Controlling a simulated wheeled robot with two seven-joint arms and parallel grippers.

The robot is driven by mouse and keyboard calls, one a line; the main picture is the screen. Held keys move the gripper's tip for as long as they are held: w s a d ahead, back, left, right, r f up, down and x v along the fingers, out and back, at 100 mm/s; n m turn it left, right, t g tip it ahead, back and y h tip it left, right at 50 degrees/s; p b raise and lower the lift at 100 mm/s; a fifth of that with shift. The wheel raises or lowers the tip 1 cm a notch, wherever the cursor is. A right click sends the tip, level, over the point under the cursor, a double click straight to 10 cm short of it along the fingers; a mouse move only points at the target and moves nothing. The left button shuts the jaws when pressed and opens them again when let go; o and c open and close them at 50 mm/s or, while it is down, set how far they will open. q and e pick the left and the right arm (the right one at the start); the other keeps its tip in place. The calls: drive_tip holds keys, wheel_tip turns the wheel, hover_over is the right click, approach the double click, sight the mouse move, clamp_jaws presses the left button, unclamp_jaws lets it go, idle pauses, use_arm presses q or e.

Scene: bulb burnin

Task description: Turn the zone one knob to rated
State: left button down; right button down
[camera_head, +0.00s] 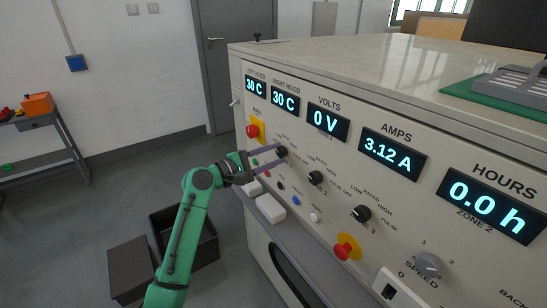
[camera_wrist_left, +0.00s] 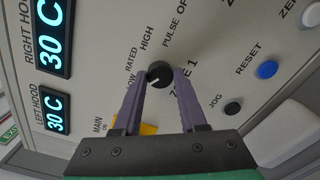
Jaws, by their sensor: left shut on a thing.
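The zone one knob (camera_wrist_left: 160,74) is a round black knob on the cream panel, with a ring of labels LOW, RATED, HIGH, PULSE and OFF. A small pale mark on it appears to point toward the LOW side. My left gripper (camera_wrist_left: 160,80) has its two purple fingers on either side of the knob, shut on it. In the head view my left gripper (camera_head: 279,154) reaches the panel from the left, at the leftmost black knob (camera_head: 283,151), which is partly hidden by the fingers. My right gripper is not in view.
Other black knobs (camera_head: 316,177) sit to the right. A red main switch (camera_head: 252,131) is above left, and a red button on yellow (camera_head: 345,248) lower right. Displays read 30 C, 30 C, 0 V (camera_head: 328,121), 3.12 A and 0.0 h. A shelf (camera_head: 300,243) juts out below.

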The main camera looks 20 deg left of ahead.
use_arm(q)
drive_tip(key=m+b, duration=0.1)
drive_tip(key=m, duration=0.1)
drive_tip(key=m+b, duration=0.1)
drive_tip(key=m, duration=0.1)
drive_tip(key=shift+f+m, duration=0.2)
drive_tip(key=shift+m, duration=0.2)
drive_tip(key=m+b, duration=0.3)
drive_tip(key=m, duration=0.1)
drive_tip(key=shift+m, duration=0.7)
drive_tip(key=shift+m+b, duration=0.45)
drive_tip(key=shift+m, duration=0.15)
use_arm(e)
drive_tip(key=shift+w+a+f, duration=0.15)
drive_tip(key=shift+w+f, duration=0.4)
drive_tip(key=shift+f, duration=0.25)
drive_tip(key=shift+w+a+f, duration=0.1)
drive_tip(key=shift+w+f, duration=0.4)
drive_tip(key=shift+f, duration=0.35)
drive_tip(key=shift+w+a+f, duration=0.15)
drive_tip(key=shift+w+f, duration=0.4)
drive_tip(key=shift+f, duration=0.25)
use_arm(q)
drive_tip(key=shift+r, duration=0.1)
drive_tip(key=shift+c, duration=2.2)
unclamp_jaws()
